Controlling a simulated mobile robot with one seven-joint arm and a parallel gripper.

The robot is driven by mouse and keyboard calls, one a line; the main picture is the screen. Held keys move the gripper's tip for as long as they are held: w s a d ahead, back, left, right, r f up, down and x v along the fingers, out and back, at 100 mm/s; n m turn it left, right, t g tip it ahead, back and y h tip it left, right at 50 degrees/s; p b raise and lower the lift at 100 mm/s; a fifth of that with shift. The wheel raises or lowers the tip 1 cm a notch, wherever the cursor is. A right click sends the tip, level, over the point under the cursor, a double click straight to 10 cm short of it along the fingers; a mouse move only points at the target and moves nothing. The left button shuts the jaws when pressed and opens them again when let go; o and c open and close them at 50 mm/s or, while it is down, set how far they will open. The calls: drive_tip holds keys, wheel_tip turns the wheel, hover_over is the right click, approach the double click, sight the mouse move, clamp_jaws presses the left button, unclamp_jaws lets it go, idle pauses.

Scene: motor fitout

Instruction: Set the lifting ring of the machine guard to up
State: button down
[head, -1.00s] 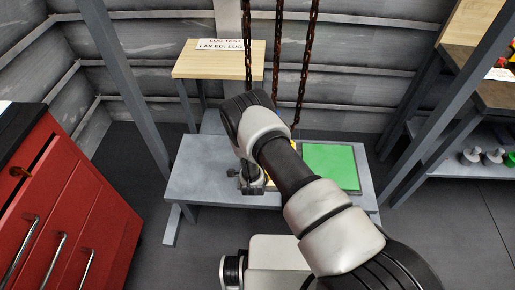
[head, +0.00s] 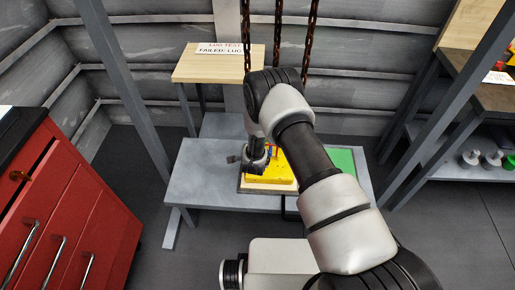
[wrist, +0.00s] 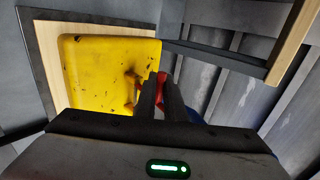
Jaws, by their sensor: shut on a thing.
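The yellow machine guard (head: 265,174) lies on a wooden board on the low grey bench. It fills the upper left of the wrist view (wrist: 100,75), with dark scuffs on its face. A red part, seemingly the lifting ring (wrist: 161,78), shows at the guard's right edge, between and beside my fingers. My gripper (wrist: 167,82) is shut on this red ring; the fingers hide most of it, so its tilt is unclear. In the head view my gripper (head: 268,157) is at the guard's far side, partly hidden by my wrist.
A green mat (head: 343,160) lies on the bench (head: 200,185) to the right. Rusty chains (head: 278,40) hang behind my arm. A wooden stand with a sign (head: 210,65) is behind, a red cabinet (head: 75,210) at left, and grey posts (head: 125,80) flank the bench.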

drive_tip(key=c, duration=1.9)
unclamp_jaws()
drive_tip(key=shift+o, duration=0.2)
drive_tip(key=p+v, duration=0.2)
drive_tip(key=v, duration=1.5)
drive_tip(key=shift+r+p, duration=0.2)
drive_tip(key=shift+p, duration=0.15)
drive_tip(key=shift+s, duration=0.15)
